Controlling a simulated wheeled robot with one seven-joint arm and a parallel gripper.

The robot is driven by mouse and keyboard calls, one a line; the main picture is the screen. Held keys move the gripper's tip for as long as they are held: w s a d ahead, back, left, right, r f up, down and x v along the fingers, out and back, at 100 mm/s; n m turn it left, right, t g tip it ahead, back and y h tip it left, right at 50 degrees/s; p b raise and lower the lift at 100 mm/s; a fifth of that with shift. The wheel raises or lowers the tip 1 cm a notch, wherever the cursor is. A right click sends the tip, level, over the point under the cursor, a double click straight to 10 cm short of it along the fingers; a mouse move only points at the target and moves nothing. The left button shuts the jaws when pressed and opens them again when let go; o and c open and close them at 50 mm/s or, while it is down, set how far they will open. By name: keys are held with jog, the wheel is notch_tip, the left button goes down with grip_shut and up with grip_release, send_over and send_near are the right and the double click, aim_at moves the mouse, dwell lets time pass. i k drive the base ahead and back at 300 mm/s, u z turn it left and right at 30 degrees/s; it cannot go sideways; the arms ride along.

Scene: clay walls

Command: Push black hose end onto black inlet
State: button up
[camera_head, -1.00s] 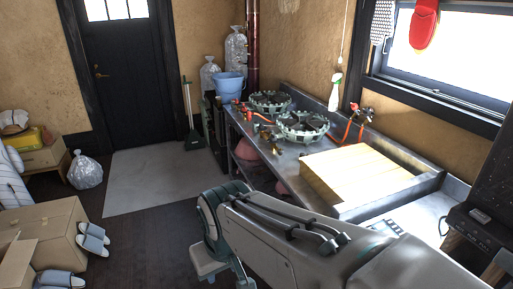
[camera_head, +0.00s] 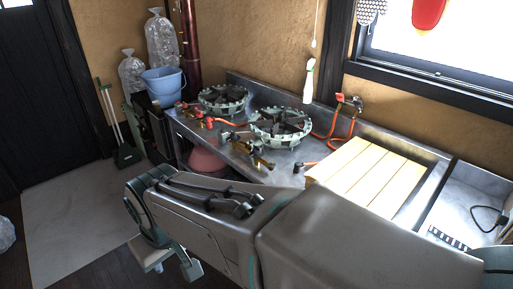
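Two green-grey gas burners stand on the steel counter, a nearer burner (camera_head: 281,126) and a farther burner (camera_head: 222,99). Brass and black fittings (camera_head: 262,163) sit at the nearer burner's front. An orange hose (camera_head: 335,137) runs down from the wall tap and along the counter. A short dark piece with an orange part, perhaps the black hose end (camera_head: 299,168), lies near the counter's front edge. I cannot single out the black inlet. My arm crosses the foreground; my gripper (camera_head: 172,264) is low at its left end, over the floor and away from the counter. Its fingers are not clear.
A yellow slatted board (camera_head: 366,176) covers the sink area. A blue bucket (camera_head: 163,86) and plastic bags (camera_head: 161,40) stand at the back left. A spray bottle (camera_head: 309,82) is by the wall.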

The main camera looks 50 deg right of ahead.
aim_at(297, 169)
jog(key=z, duration=0.7)
jog(key=i, duration=0.85)
jog(key=z, duration=1.4)
jog(key=i, duration=0.35)
jog(key=z, duration=0.3)
